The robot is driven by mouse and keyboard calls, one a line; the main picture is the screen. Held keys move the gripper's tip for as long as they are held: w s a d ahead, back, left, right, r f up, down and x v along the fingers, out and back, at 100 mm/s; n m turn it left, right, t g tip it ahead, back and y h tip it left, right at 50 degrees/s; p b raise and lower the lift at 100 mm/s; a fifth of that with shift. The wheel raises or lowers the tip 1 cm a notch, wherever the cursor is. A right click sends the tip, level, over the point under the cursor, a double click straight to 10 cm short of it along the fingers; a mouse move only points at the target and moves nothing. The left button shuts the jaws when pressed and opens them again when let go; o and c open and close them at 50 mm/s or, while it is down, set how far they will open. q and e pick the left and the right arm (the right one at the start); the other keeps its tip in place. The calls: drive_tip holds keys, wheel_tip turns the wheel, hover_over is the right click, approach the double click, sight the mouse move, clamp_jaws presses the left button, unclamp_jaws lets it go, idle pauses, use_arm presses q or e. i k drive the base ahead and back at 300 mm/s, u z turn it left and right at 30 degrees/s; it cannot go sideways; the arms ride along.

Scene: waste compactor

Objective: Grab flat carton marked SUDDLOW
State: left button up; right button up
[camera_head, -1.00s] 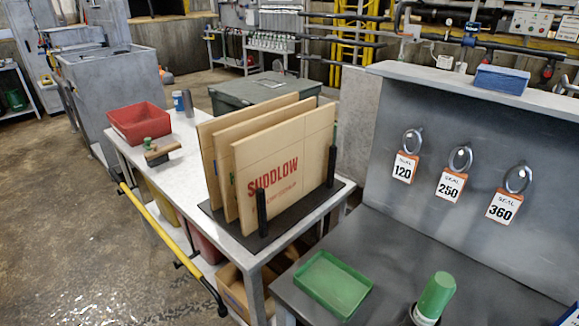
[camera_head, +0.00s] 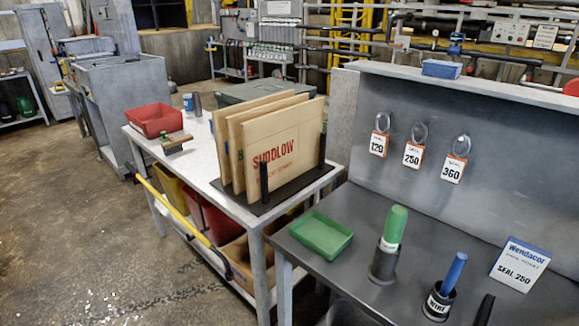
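The flat carton marked SUDDLOW (camera_head: 285,150) is a tan sheet with red lettering. It stands upright as the front one of several flat cartons in a black rack (camera_head: 262,204) on the white table. Another flat carton (camera_head: 232,140) stands close behind it, and only its edges show. Black posts of the rack stand at the front carton's face and right edge. Neither of my grippers is in view.
A red bin (camera_head: 153,121) and a wooden-handled tool stand on the table's far left. A yellow rail (camera_head: 172,208) runs along its near side. The grey bench at right holds a green tray (camera_head: 320,234), a green-topped holder (camera_head: 388,245), a blue-handled holder (camera_head: 446,287) and a SEAL 250 card (camera_head: 519,264). Floor at left is clear.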

sight(288, 139)
drive_tip(key=k, duration=0.35)
drive_tip(key=u, duration=1.05)
drive_tip(key=i, duration=2.55)
drive_tip(key=z, duration=2.1)
